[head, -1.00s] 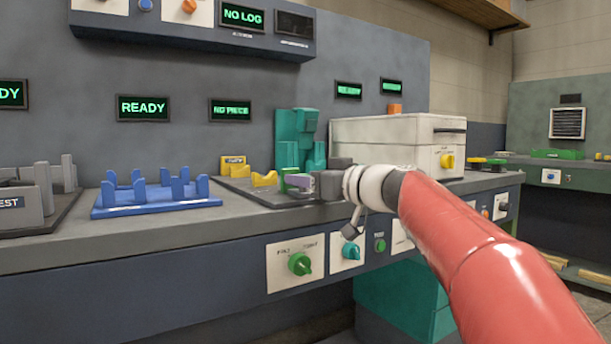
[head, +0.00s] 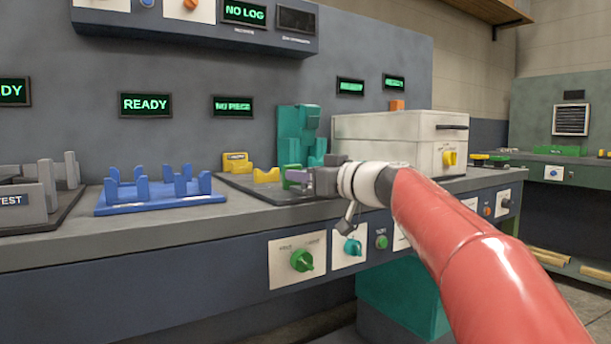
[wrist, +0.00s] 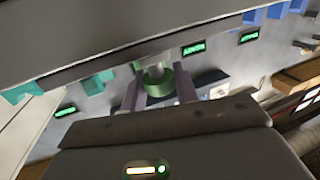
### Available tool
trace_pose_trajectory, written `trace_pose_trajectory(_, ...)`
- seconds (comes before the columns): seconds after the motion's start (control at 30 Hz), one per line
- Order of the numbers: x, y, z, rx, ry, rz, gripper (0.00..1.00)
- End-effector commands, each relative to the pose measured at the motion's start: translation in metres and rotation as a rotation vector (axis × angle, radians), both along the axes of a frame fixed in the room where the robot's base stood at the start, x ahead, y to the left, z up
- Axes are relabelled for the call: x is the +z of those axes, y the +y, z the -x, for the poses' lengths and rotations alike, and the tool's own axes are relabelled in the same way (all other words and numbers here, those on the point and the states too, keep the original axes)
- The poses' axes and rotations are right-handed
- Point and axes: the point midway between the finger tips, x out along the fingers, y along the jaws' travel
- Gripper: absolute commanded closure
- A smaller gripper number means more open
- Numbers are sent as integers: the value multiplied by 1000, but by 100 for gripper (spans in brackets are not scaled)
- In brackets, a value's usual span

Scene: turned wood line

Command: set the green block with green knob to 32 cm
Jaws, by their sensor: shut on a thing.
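The green block with its green knob (head: 291,177) is small in the head view, on the dark bed in front of the teal machine. My gripper (head: 300,179) reaches it from the right and partly covers it. In the wrist view the round green knob (wrist: 160,84) sits between the two purplish fingers of my gripper (wrist: 159,90), which are shut on it. A pale cylinder shows behind the knob. Any scale marks or position reading for the block are too small or hidden to read.
Yellow supports (head: 266,175) stand on the bed left of the block. The teal machine (head: 298,135) rises close behind, and a white box (head: 385,140) stands right. A blue rack (head: 160,193) is further left. A green dial (head: 301,260) is on the bench front.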

Motion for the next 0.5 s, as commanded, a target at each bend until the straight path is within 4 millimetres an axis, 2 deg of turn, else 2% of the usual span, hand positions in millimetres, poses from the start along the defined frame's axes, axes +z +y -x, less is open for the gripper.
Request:
trace_pose_trajectory(0.2,0,18,-26,1,0,0,100)
trace_pose_trajectory(0.5,0,21,-32,-1,-1,-1,100)
